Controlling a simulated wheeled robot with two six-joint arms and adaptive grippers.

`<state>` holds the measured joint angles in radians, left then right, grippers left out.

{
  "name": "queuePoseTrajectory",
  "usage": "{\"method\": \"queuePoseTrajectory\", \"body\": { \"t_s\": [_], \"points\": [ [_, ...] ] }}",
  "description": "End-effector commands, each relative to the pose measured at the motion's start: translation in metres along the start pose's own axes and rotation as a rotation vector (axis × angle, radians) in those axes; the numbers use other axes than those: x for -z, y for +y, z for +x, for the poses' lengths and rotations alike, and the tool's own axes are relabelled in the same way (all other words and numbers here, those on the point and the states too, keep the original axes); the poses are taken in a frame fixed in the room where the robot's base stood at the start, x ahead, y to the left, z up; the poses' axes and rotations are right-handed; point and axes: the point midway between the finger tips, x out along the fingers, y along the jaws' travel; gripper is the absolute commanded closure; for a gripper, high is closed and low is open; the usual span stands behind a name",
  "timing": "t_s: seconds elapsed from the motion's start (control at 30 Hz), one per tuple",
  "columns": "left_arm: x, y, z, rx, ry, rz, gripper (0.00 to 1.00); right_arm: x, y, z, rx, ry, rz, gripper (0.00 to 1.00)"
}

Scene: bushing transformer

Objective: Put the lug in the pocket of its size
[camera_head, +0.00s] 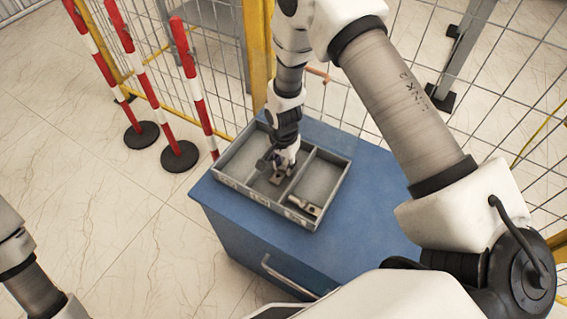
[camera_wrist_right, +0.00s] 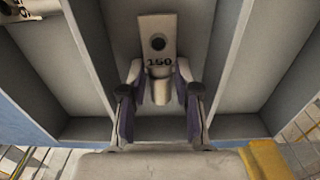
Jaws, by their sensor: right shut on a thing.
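The lug (camera_wrist_right: 158,45) is a grey metal piece with a flat, holed palm marked 150 and a round barrel. My right gripper (camera_wrist_right: 160,100) is shut on its barrel. In the head view the right gripper (camera_head: 284,165) reaches down into the middle pocket of the grey tray (camera_head: 329,199), with the lug's palm (camera_head: 276,179) toward the tray's front. I cannot tell whether the lug touches the pocket floor. A second lug (camera_head: 305,206) lies in the right pocket, and part of it shows in the wrist view (camera_wrist_right: 28,9). My left gripper is out of view.
The tray sits on a blue cabinet (camera_head: 365,232); its front wall carries small labels, too small to read. Dividers stand close on both sides of the right gripper. The left pocket (camera_head: 240,158) looks empty. Mesh fencing and red-white posts (camera_head: 190,85) stand behind.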

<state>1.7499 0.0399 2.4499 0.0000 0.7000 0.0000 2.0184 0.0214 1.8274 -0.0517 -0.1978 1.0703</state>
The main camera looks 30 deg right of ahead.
Motion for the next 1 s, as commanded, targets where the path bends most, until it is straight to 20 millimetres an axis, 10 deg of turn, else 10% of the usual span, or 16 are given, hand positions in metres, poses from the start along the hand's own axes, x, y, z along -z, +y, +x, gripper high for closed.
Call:
{"method": "queuePoseTrajectory", "body": {
  "t_s": [0.3, 0.33, 0.4, 0.77, 1.0],
  "points": [
    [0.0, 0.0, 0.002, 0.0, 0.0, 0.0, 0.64, 0.0, -0.001, 0.003, 0.001, 0.001, 0.0, 1.0],
    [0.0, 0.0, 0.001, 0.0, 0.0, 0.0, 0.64, 0.0, -0.001, 0.002, 0.002, 0.001, 0.0, 0.58],
    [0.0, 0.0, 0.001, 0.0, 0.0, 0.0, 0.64, 0.0, -0.001, 0.002, 0.002, 0.001, 0.0, 0.44],
    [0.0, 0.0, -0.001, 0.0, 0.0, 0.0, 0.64, 0.001, -0.001, -0.005, 0.003, 0.001, 0.0, 0.44],
    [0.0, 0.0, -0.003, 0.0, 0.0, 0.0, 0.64, 0.001, -0.002, -0.059, 0.006, 0.003, 0.0, 0.44]
  ]
}}
